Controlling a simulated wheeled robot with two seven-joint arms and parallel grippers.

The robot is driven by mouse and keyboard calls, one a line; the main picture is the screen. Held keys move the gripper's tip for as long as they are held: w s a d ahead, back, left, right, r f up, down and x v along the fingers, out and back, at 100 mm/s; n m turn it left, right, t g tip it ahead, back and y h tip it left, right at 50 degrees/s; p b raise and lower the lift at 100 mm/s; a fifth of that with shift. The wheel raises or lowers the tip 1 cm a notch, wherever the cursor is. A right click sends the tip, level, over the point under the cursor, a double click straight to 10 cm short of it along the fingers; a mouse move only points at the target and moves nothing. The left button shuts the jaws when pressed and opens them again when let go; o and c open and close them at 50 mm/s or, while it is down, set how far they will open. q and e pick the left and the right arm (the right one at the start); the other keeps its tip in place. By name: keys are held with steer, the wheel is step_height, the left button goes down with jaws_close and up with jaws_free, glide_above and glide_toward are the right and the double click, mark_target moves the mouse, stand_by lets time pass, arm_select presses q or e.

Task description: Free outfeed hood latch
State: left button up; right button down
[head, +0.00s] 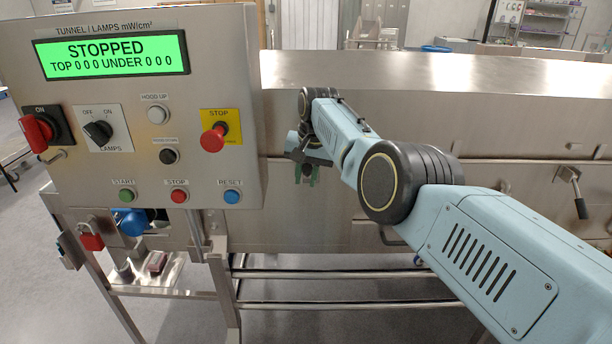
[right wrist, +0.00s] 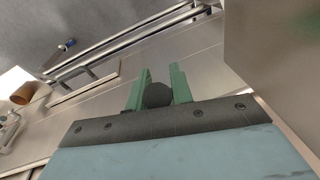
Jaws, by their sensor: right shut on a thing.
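My right gripper (head: 306,176) is at the front of the steel tunnel hood (head: 440,125), just right of the control panel. In the right wrist view its green fingers (right wrist: 160,76) are closed on a dark round-ended latch handle (right wrist: 158,95). The rest of that latch is hidden by the gripper and wrist. Another latch (head: 571,184), with a black grip hanging down and tilted, sits farther right on the hood front, apart from my gripper. Which latch is the outfeed one is not labelled in view. My left gripper is not in view.
The control panel (head: 225,100) stands at the left, close to my right wrist; its screen reads STOPPED. A red padlock (head: 90,237) hangs below it. Steel frame rails (head: 330,274) run under the tunnel. The hood top (head: 430,75) is bare.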

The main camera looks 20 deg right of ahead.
steer(key=c, duration=1.2)
jaws_free()
steer(key=shift+c, duration=0.2)
steer(key=shift+r, duration=0.1)
steer(key=shift+d+r, duration=0.1)
steer(key=shift+r, duration=0.45)
steer(key=a+v, duration=0.1)
steer(key=v, duration=1.1)
steer(key=shift+d+b, duration=0.4)
steer(key=shift+d, duration=0.05)
